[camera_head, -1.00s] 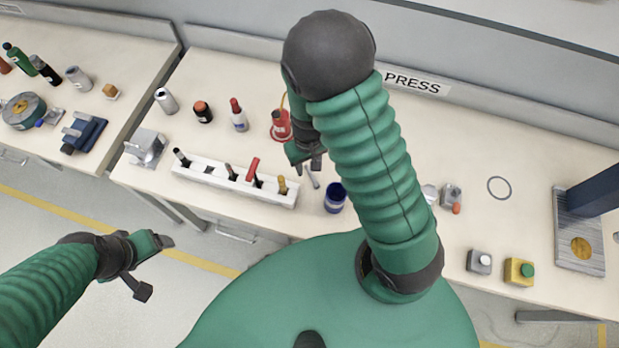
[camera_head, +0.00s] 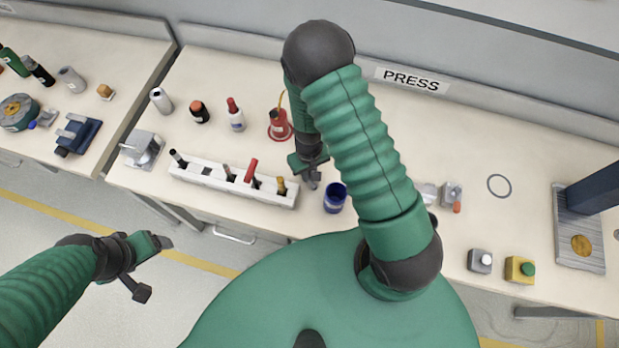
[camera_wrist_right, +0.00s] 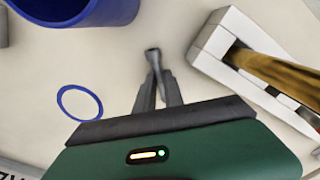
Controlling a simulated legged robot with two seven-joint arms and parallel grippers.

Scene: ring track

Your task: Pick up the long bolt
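The long bolt (camera_wrist_right: 153,57) is a thin grey metal piece in the right wrist view. Its head sticks out past the fingertips and its shank runs back between the fingers. My right gripper (camera_wrist_right: 158,90) is shut on it, with both fingers close along the shank. In the head view my right gripper (camera_head: 311,178) is low at the tabletop, between the white rack and the blue cup, and mostly covers the bolt. Whether the bolt touches the table is unclear. My left gripper (camera_head: 148,267) is open and empty, left of the bench front, over the floor.
A white slotted rack (camera_head: 215,184) holding several tools stands close left of the right gripper. A blue cup (camera_head: 335,198) is close right. A red-based container (camera_head: 279,126) stands behind. A blue ring mark (camera_wrist_right: 80,103) is on the tabletop. The back middle right is clear.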

